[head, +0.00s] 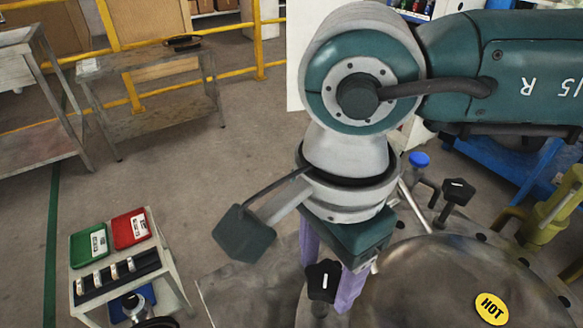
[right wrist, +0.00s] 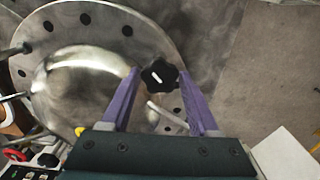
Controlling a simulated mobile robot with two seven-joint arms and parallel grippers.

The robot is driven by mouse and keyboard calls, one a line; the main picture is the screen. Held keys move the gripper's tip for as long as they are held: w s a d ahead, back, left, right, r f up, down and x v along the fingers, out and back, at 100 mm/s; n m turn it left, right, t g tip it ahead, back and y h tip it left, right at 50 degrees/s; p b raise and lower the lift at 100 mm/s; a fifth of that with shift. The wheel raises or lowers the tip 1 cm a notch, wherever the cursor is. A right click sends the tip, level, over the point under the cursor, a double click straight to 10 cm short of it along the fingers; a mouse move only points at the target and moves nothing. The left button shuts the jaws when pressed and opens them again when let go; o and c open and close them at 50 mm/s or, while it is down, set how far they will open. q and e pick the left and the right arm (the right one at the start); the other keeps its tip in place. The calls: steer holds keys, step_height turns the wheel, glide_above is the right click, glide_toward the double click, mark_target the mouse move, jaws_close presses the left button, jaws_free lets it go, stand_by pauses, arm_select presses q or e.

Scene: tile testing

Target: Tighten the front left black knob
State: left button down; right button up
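The front left black knob (head: 323,280) is star-shaped with a white mark on top. It stands on the flange beside the metal dome (head: 428,275), which has a yellow HOT sticker. My right gripper (head: 333,278) reaches down to it with purple fingers. In the right wrist view, the knob (right wrist: 158,76) lies between the two fingertips of the right gripper (right wrist: 158,74), with gaps showing on both sides, so the gripper is open. Whether a fingertip touches the knob is not clear. My left gripper is not in view.
A second black knob (head: 457,192) stands behind the dome, near a blue cap (head: 418,160). A small stand with a green tray (head: 90,245) and a red tray (head: 131,228) is at the lower left. A grey bench (head: 150,62) and yellow railing stand farther back. Open floor lies between.

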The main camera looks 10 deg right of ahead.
jaws_close()
steer(key=shift+m, duration=0.4)
steer(key=m+b, duration=0.1)
steer(key=m, duration=0.7)
steer(key=shift+b, duration=0.3)
steer(key=m, duration=0.6)
steer(key=shift+m, duration=1.5)
